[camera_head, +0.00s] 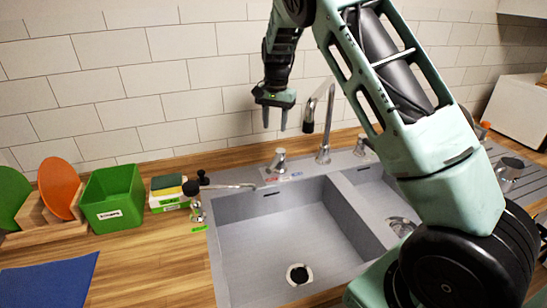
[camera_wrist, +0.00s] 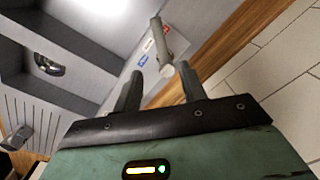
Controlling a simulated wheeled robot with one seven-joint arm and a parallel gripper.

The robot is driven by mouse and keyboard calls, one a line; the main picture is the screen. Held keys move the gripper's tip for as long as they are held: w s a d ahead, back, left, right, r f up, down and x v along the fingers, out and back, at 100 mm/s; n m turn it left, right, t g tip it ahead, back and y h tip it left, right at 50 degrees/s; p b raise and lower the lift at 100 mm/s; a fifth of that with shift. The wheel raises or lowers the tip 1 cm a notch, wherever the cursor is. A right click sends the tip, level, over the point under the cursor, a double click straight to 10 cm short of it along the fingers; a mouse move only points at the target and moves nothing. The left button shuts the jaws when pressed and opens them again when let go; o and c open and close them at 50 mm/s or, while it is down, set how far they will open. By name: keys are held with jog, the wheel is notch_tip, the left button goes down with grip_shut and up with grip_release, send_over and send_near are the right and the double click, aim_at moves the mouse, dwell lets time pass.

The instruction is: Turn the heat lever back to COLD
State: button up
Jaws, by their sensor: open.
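The heat lever (camera_head: 278,160) is a short grey metal handle on the sink's back ledge, left of the tall tap (camera_head: 324,125). Small red and blue marks lie on the ledge in front of it. In the wrist view the lever (camera_wrist: 161,42) appears beyond my fingertips, roughly between them, with the red and blue marks beside it. My gripper (camera_head: 275,122) points down above the lever, open and empty, and looks apart from it. Its two dark fingers also show in the wrist view (camera_wrist: 158,76). Which mark the lever points to is too small to tell.
The grey sink (camera_head: 232,240) has two basins. Another metal fitting (camera_head: 362,147) stands right of the tap, partly behind my arm. A sponge (camera_head: 168,182), a green bin (camera_head: 112,200) and a blue cloth (camera_head: 48,284) lie left. A tiled wall (camera_head: 170,95) stands close behind the ledge.

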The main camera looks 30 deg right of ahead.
aim_at(274, 161)
notch_tip(274, 161, down, 14)
jog(key=p, duration=0.3)
jog(key=shift+w+a+p, duration=0.1)
jog(key=shift+w+p, duration=0.05)
jog(key=shift+p, duration=0.2)
grip_shut()
